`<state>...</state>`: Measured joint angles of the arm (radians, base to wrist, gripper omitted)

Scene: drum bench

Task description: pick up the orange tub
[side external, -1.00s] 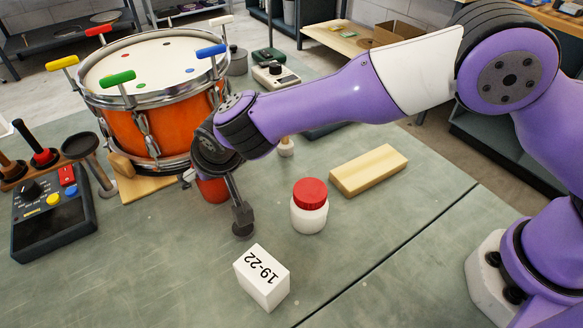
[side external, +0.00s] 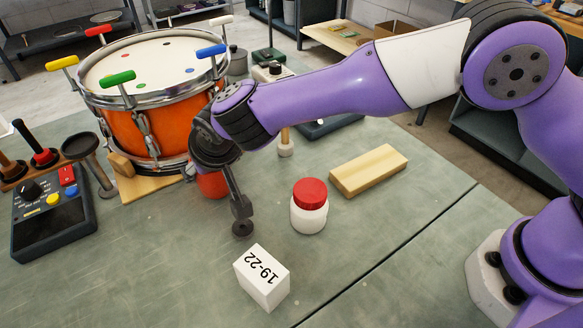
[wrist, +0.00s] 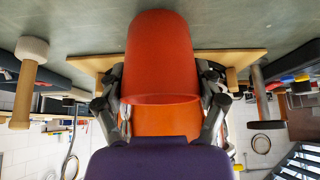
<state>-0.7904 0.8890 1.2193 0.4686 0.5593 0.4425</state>
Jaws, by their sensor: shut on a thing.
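The orange tub (wrist: 160,55) is held between the two fingers of my gripper (wrist: 160,82) in the wrist view, one finger on each side of it. In the side external view the tub (side external: 212,184) shows only in part, behind my gripper (side external: 218,180), close to the front right of the drum. The wrist and a dark finger hide much of it there. I cannot tell for sure from these views whether its base is clear of the bench.
An orange drum (side external: 162,125) stands just left of the gripper. A black control box (side external: 50,215) is at left.

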